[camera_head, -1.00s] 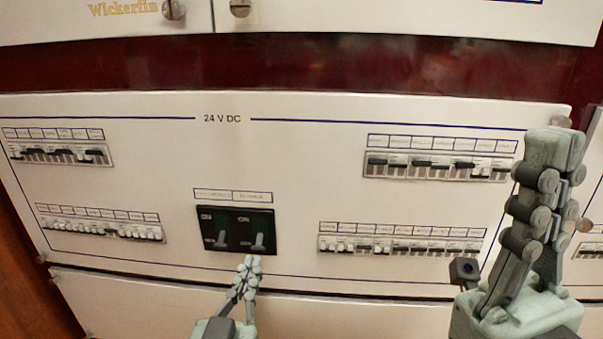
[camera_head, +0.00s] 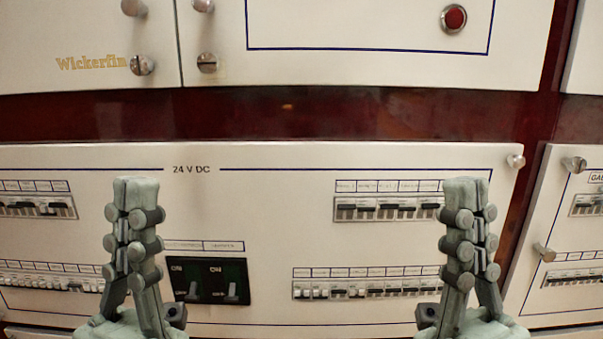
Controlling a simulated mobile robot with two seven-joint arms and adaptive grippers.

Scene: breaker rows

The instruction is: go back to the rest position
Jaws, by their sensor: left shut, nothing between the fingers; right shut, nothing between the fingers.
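My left gripper (camera_head: 136,190) stands upright at the lower left, in front of the 24 V DC panel (camera_head: 270,190). Its fingers are shut with nothing between them. My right gripper (camera_head: 468,190) stands upright at the lower right, also shut and empty. The two are at about the same height, with fingertips pointing up. The left one hides part of the panel's left breaker rows, and the right one hides the right ends of the right rows. Neither visibly holds any switch.
A black double switch (camera_head: 208,281) sits between the grippers, both levers low. Breaker rows lie at upper right (camera_head: 385,208), lower right (camera_head: 360,290), and left (camera_head: 35,206). Above is a white panel with a red button (camera_head: 454,18). Another panel (camera_head: 545,215) stands at right.

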